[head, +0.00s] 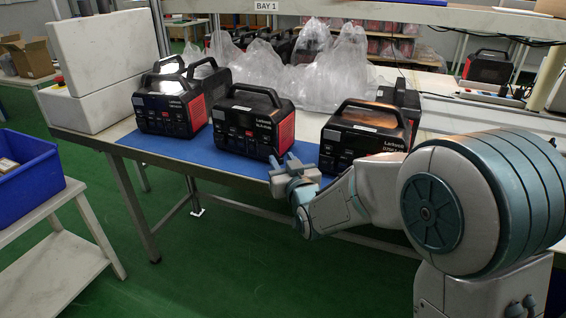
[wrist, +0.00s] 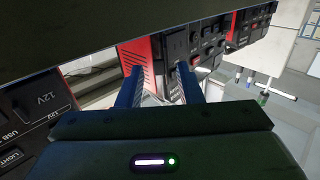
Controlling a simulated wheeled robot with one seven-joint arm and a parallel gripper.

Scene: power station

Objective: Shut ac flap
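Several black-and-red power stations stand on the table. The middle one (head: 253,122) and the right one (head: 362,138) are nearest my gripper (head: 285,165), which is at the table's front edge between them. In the wrist view my gripper (wrist: 159,72) has two blue fingers apart with nothing held between them. Beyond the fingertips is a power station front (wrist: 208,43) with a dark panel (wrist: 177,44) near its red side; I cannot tell whether this is the AC flap or whether it is open. Another front (wrist: 32,105), marked 12V and USB, is close at left.
The left power station (head: 170,106) stands with others behind it. Clear plastic bags (head: 300,75) lie behind the row. White foam boxes (head: 97,55) are at the table's left end. A blue bin (head: 30,178) is on a side table at left. Green floor in front is clear.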

